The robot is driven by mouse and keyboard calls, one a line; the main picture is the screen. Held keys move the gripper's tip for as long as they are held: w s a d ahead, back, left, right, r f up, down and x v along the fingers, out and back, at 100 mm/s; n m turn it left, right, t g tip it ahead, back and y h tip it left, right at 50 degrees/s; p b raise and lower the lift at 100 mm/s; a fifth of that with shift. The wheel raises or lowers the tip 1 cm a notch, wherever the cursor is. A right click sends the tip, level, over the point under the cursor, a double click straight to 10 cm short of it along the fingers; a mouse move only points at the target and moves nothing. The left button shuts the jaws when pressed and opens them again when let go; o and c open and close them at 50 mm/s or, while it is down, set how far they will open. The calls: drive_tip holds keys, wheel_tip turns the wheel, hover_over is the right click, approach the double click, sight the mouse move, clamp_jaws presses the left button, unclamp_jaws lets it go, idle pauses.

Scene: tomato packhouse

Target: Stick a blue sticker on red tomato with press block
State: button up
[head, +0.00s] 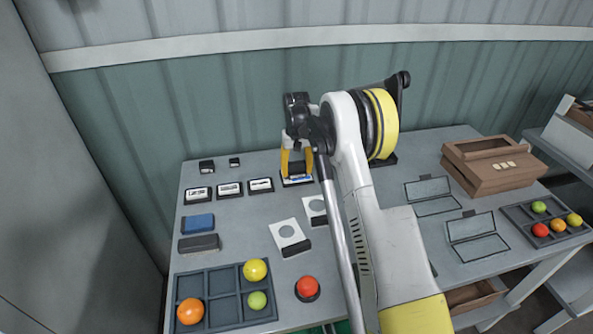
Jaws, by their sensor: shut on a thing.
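The red tomato (307,286) sits on a dark round holder near the front edge of the table. My gripper (298,173) points down at the back of the table, its yellow fingers shut on a small dark block, apparently the press block. The block is low over the rightmost pad (297,182) in a row of label pads, and a bit of blue shows between the fingers. Whether it touches the pad, and whether a sticker is on its underside, I cannot tell. The red tomato is apart from the gripper, well in front of it.
Three label pads (230,188) lie left of the gripper. A blue block (198,222) and a dark grey block (199,243) lie at left. A tray (224,296) holds orange, yellow and green tomatoes. White cards (289,234) lie mid-table. A brown box (492,168) stands right.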

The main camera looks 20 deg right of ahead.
drive_tip(key=shift+r+p, duration=1.9)
drive_tip(key=shift+r, duration=1.6)
